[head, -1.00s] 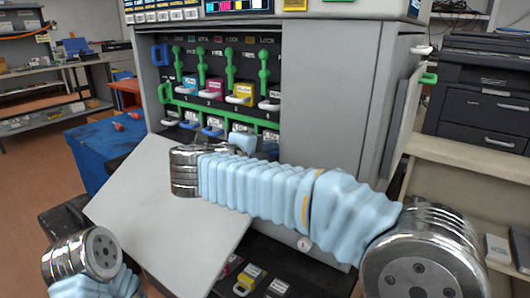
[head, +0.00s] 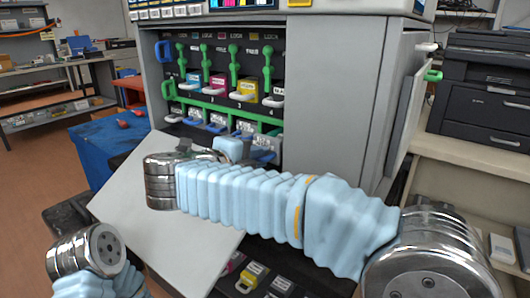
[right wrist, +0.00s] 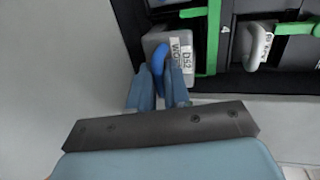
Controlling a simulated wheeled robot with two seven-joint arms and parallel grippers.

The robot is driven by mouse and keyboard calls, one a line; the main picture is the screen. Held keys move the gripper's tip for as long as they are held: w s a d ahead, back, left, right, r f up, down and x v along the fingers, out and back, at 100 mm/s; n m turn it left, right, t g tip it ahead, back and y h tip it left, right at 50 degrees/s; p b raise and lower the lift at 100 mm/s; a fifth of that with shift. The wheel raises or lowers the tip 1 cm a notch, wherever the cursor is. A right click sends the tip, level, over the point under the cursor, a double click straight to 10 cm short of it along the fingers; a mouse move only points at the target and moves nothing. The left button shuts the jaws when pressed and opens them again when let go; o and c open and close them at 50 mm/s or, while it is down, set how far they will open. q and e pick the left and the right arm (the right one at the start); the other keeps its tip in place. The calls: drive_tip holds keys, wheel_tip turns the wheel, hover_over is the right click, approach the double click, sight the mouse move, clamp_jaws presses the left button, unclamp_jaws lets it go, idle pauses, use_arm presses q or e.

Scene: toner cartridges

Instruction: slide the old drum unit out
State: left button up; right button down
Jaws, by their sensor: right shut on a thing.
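A grey drum unit (right wrist: 182,50) with a white label shows in the right wrist view, below a green bar. Its blue handle (right wrist: 158,58) is between the two blue fingers of my right gripper (right wrist: 160,84), which is shut on it. How far the held unit is out, I cannot tell. My left gripper is out of view; only its arm shows.
Green levers (head: 267,62) and coloured toner fronts (head: 247,88) stand above the drum row. The lowered front door (head: 150,215) slopes below the opening. A blue-covered table (head: 92,150) stands at the left. An open side panel (head: 408,125) is at the right.

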drive_tip(key=s+a, duration=0.9)
drive_tip(key=s, duration=0.3)
drive_tip(key=c, duration=0.7)
unclamp_jaws()
drive_tip(key=shift+d, duration=0.1)
drive_tip(key=shift+s, duration=0.15)
drive_tip(key=shift+p+v, duration=1)
drive_tip(key=shift+v, duration=2.45)
